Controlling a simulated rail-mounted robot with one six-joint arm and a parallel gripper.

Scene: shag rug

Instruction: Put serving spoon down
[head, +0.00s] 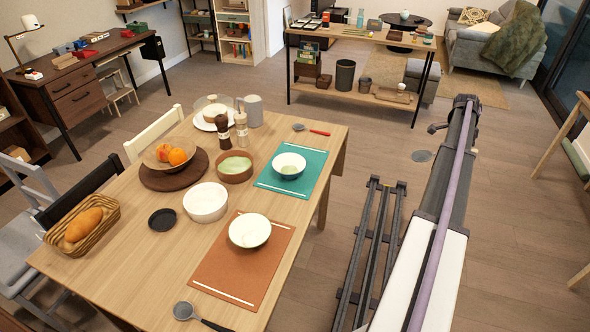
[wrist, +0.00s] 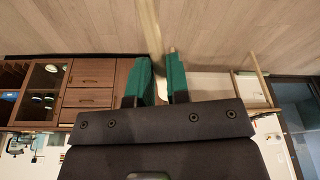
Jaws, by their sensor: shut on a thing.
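My gripper (wrist: 157,72) has two green-padded fingers and shows in the wrist view. It is closed on a long, pale wood-coloured piece, which I take to be the serving spoon (wrist: 150,28). The piece runs from between the fingers to the top edge of the picture. Its far end is out of view, and the fingers hide part of it. Bare wooden floor lies behind it. In the head view my arm reaches away on the right, clear of the dining table (head: 125,262), and I cannot make out the gripper or the spoon there.
The table holds a teal mat (head: 262,182), an orange mat (head: 215,270), bowls, a bread basket (head: 108,218), a red-handled spoon (head: 312,130) and a dark-handled ladle (head: 184,311). A sideboard (head: 365,42) stands at the back. Floor between is open. A drawer cabinet (wrist: 92,80) shows in the wrist view.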

